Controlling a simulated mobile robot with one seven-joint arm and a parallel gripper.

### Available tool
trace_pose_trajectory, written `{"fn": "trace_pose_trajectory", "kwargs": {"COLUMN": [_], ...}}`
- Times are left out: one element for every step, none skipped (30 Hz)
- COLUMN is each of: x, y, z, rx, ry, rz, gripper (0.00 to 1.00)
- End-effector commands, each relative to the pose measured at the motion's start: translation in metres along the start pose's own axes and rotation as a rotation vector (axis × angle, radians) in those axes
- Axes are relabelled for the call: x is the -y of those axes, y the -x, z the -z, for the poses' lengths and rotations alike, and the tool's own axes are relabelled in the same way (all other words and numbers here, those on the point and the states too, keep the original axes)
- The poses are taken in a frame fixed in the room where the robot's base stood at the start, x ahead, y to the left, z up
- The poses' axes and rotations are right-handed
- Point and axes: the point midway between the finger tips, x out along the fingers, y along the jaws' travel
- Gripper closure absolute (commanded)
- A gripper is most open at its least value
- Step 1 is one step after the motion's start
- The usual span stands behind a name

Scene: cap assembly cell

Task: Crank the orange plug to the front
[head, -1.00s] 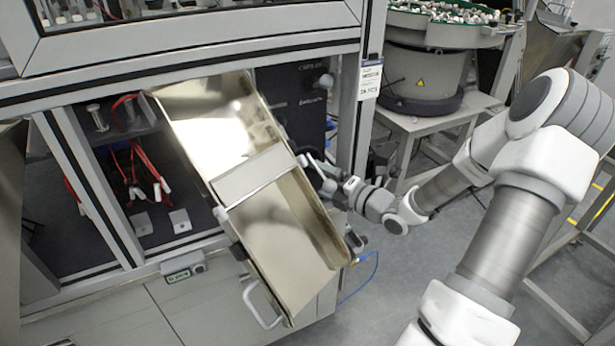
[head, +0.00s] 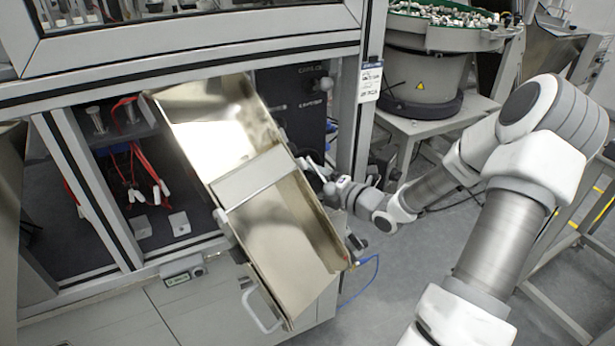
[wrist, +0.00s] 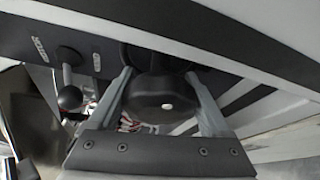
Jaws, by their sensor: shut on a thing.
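In the wrist view my gripper (wrist: 160,82) is shut on a black round knob (wrist: 160,98), with one finger on each side of it. The knob has a small pale spot on its face. In the head view my gripper (head: 318,170) is at the right side of the metal chute, low by the dark panel, and the chute partly hides it. The knob cannot be made out there. I see no orange plug in either view.
The tilted metal chute (head: 296,232) stands close to the left of my gripper. A dark panel (head: 292,105) is behind it. A ball-ended lever (wrist: 70,97) is left of the knob in the wrist view. A feeder bowl (head: 440,35) stands at the back right.

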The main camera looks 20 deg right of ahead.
Motion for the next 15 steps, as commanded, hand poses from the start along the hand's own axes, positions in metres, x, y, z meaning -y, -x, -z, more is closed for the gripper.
{"fn": "trace_pose_trajectory", "kwargs": {"x": [0.0001,0.0002,0.0004,0.0005,0.0006,0.0007,0.0007,0.0006,0.0005,0.0007,0.0007,0.0005,0.0007,0.0006,0.0004], "y": [0.0001,0.0001,0.0001,0.0001,0.0001,0.0000,0.0000,-0.0001,-0.0002,-0.0002,-0.0002,-0.0002,-0.0002,-0.0002,-0.0002], "z": [0.0001,0.0001,0.0001,0.0002,0.0002,0.0003,0.0003,0.0004,0.0005,0.0005,0.0006,0.0005,0.0005,0.0005,0.0005], "rx": [0.000,0.000,0.000,0.000,0.000,0.000,0.000,0.000,-0.001,-0.001,-0.001,-0.001,-0.001,-0.001,-0.001], "ry": [-0.002,-0.004,-0.008,-0.014,-0.020,-0.031,-0.040,-0.053,-0.070,-0.086,-0.102,-0.126,-0.145,-0.164,-0.192], "rz": [-0.001,-0.001,-0.003,-0.005,-0.008,-0.012,-0.017,-0.022,-0.030,-0.035,-0.042,-0.053,-0.060,-0.068,-0.080], "gripper": [0.73,0.73,0.73,0.73,0.73,0.73,0.73,0.73,0.73,0.73,0.73,0.73,0.73,0.73,0.73]}}
